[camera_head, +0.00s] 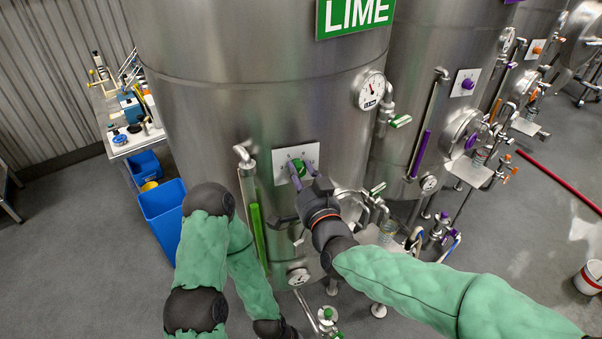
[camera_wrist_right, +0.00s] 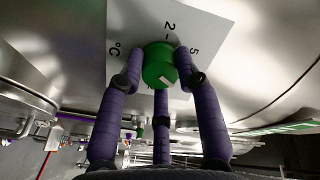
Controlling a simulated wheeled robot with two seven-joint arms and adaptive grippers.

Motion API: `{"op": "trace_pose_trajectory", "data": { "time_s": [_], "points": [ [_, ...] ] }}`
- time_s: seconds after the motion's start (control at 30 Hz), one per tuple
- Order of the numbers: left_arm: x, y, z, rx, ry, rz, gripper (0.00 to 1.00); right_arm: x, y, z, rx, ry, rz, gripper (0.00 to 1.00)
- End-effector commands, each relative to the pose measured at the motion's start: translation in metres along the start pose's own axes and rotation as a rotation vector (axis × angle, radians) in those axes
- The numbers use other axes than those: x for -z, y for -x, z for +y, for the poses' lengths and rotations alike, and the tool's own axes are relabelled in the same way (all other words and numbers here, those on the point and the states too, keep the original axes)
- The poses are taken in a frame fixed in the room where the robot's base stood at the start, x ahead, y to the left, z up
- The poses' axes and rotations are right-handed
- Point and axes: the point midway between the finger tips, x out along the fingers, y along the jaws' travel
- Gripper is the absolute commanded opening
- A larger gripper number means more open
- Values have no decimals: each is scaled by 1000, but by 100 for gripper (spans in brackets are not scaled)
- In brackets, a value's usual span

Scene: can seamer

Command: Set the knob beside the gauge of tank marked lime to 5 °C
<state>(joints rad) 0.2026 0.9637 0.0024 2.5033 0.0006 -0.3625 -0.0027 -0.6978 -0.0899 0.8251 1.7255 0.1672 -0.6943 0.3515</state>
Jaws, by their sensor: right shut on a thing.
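The tank under the green LIME sign (camera_head: 355,14) has a white plate (camera_head: 281,158) with a green knob (camera_head: 299,167) on it. The knob (camera_wrist_right: 158,66) shows close up in the right wrist view, with a white mark on its lower face. The plate (camera_wrist_right: 205,30) there shows "°C", "2" and "5"; other markings are hidden or unreadable. My right gripper (camera_head: 303,178) has its purple fingers closed around the knob; they also show in the right wrist view (camera_wrist_right: 158,75). My left arm hangs before the tank, its gripper out of view.
A round gauge (camera_head: 371,90) with a pipe and valve sits right of the plate. A green sight tube (camera_head: 257,232) stands below left. A similar tank with a purple knob (camera_head: 467,84) is at right. A blue bin (camera_head: 162,212) and a bench stand left.

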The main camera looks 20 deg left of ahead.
Motion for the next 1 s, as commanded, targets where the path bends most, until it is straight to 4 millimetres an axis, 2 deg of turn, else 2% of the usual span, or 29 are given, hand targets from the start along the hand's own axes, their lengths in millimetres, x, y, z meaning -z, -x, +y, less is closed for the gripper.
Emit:
{"op": "trace_pose_trajectory", "data": {
  "time_s": [0.7, 1.0],
  "points": [
    [0, -2, -1, 0, 0, 0, 40, 2, 0, -1, 0, 29, 3, 1],
    [0, -8, -3, 0, 0, 0, 40, 2, 0, -1, -3, 153, 0, 1]
  ]
}}
